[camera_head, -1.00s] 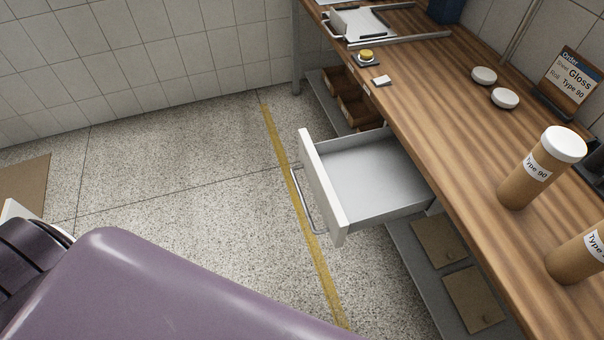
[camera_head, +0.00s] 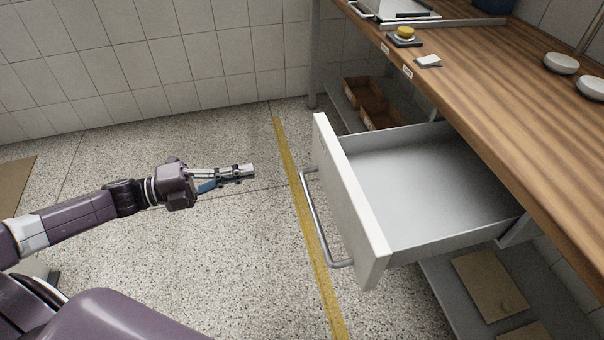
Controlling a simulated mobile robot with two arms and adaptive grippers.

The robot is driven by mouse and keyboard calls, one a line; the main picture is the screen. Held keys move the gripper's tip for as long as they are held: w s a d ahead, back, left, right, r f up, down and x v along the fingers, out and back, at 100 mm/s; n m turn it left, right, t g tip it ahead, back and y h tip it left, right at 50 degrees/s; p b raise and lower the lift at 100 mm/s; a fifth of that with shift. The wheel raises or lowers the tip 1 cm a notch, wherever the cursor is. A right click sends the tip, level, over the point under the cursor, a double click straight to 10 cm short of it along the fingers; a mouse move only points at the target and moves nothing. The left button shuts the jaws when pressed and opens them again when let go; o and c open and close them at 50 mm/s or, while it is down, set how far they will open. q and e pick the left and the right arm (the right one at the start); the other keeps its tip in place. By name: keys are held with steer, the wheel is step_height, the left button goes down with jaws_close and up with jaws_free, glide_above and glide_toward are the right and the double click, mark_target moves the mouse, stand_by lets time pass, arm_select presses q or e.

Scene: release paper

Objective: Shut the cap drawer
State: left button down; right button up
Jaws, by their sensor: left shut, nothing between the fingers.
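The cap drawer (camera_head: 352,205) is pulled out from under the wooden workbench, and its grey inside shows empty. Its white front faces left and carries a metal bar handle (camera_head: 312,222). My left gripper (camera_head: 250,173) is shut and empty, held over the floor to the left of the drawer front. A gap lies between its fingertips and the handle, and they do not touch. My right gripper is not in view.
The wooden bench (camera_head: 470,90) runs along the right, with two white caps (camera_head: 562,63) and a yellow button (camera_head: 405,33) on it. Brown bins (camera_head: 378,108) and flat brown pieces (camera_head: 490,285) sit on lower shelves. The floor left of the drawer is clear.

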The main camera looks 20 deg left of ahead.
arm_select(q)
steer(key=d+m, duration=0.1)
steer(key=b, duration=0.1)
glide_toward(320, 161)
steer(key=shift+g+h, duration=0.4)
steer(key=x, duration=0.5)
steer(key=shift+w+a+f+b, duration=0.15)
steer(key=shift+w+b, duration=0.25)
steer(key=shift+w, duration=0.05)
steer(key=shift+x, duration=0.85)
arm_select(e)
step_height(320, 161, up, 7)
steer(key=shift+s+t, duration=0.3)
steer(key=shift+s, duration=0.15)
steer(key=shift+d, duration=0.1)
